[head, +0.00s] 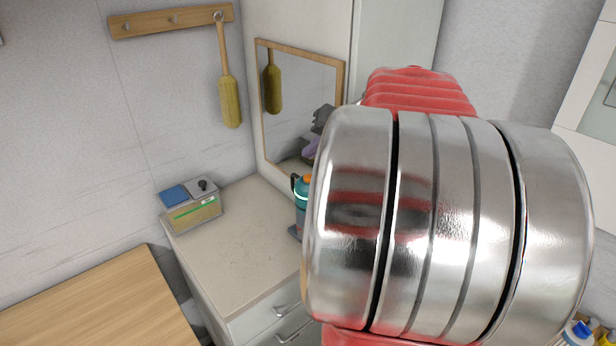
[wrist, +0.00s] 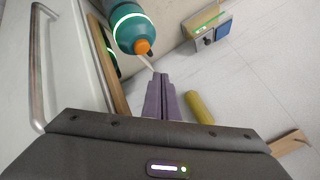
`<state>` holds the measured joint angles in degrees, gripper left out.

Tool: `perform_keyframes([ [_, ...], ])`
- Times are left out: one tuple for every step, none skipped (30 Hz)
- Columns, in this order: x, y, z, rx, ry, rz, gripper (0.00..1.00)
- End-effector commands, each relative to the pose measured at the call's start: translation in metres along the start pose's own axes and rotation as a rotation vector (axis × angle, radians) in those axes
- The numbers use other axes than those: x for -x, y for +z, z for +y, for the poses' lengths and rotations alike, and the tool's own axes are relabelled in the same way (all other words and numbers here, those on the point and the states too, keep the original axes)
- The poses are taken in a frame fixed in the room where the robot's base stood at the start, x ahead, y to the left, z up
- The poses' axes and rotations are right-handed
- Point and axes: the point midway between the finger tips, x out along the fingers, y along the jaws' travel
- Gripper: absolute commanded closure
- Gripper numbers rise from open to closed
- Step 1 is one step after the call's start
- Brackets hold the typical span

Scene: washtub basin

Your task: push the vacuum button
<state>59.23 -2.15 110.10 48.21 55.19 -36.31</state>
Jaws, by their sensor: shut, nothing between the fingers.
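The vacuum appears to be a teal, rounded device (head: 301,195) with a glowing light ring and an orange top. It stands on the counter, partly hidden behind my arm in the head view. In the wrist view the teal body (wrist: 128,22) is at the top, and its orange round button (wrist: 142,46) faces me. My gripper (wrist: 160,78) is shut and empty, its purple fingers together. The fingertips show just below and right of the button in the picture. A small gap shows between them; whether they touch is unclear. The head view hides the gripper itself behind my arm.
A grey box (head: 193,212) with a blue pad, a black knob and a green light stands at the counter's far-left corner. A wood-framed mirror (head: 258,85) stands behind the vacuum. A yellow-green brush (head: 230,100) hangs on the wall. The counter's middle (head: 235,255) is clear.

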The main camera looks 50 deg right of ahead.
Motion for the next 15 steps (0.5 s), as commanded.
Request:
perform_keyframes([
  [0.003, -0.002, -0.002, 0.001, 0.0, 0.002, 1.0],
  [0.004, -0.003, -0.003, 0.0, 0.0, 0.002, 1.0],
  [0.006, -0.005, -0.005, 0.0, 0.0, 0.001, 1.0],
  [0.008, -0.006, -0.006, 0.001, 0.0, 0.001, 1.0],
  [0.009, -0.006, -0.007, 0.001, 0.0, 0.001, 1.0],
  [0.011, -0.008, -0.008, 0.001, 0.0, 0.001, 1.0],
  [0.012, -0.008, -0.008, 0.001, 0.0, 0.001, 1.0],
  [0.012, -0.009, -0.009, 0.0, 0.001, 0.001, 1.0],
  [0.013, -0.009, -0.009, 0.0, 0.001, 0.0, 1.0],
  [0.013, -0.009, -0.009, -0.001, 0.001, 0.0, 1.0],
  [0.013, -0.009, -0.009, -0.001, 0.001, 0.0, 1.0],
  [0.013, -0.009, -0.009, -0.001, 0.001, 0.0, 1.0],
  [0.013, -0.009, -0.009, -0.001, 0.001, 0.0, 1.0],
  [0.013, -0.009, -0.009, -0.001, 0.001, 0.0, 1.0],
  [0.013, -0.009, -0.009, -0.001, 0.001, 0.0, 1.0],
])
